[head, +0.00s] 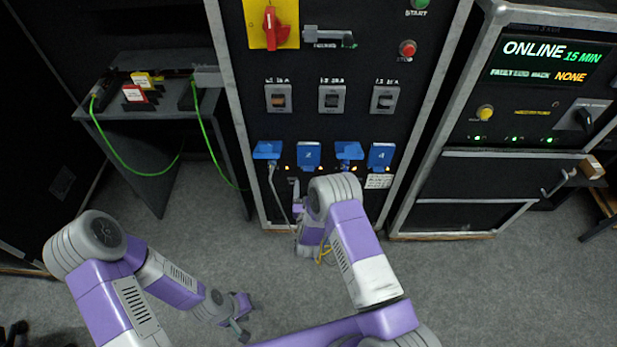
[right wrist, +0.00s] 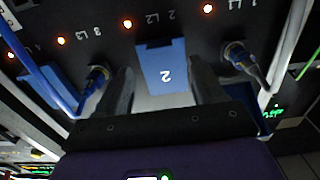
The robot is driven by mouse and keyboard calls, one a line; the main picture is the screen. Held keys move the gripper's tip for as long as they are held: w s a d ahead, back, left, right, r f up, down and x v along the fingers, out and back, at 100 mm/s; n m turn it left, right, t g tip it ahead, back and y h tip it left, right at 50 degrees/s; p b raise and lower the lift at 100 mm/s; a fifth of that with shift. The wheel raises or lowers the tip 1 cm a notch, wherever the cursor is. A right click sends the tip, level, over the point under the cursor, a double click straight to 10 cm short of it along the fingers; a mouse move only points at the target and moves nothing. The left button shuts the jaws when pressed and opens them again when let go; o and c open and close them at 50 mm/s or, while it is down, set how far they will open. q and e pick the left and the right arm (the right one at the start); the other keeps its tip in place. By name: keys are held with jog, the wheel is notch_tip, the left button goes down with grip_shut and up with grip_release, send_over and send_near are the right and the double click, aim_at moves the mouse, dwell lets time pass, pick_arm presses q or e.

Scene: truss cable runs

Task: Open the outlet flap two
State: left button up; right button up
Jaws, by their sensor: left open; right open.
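Outlet flap two (head: 309,155) is a blue flap in the row low on the black cabinet, and it looks closed. In the right wrist view, which is upside down, flap two (right wrist: 165,62) bears a white 2. My right gripper (right wrist: 162,82) is open, with one dark finger on each side of the flap's lower part in the picture. Whether the fingers touch it I cannot tell. In the head view my right arm mostly hides this gripper. My left gripper (head: 241,327) is open and empty, low over the floor, away from the cabinet.
Flaps one (head: 267,150) and three (head: 348,151) are raised, with plugs beneath; flap four (head: 381,156) looks closed. Plugs (right wrist: 238,60) and (right wrist: 97,80) with cables flank flap two closely. A grey shelf (head: 150,108) with green cables stands left.

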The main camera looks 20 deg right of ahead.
aim_at(309, 171)
jog(key=b+x, duration=0.1)
jog(key=x, duration=0.4)
jog(key=shift+w+d+b, duration=0.1)
jog(key=shift+w+b, duration=0.2)
jog(key=shift+w, duration=0.1)
grip_shut()
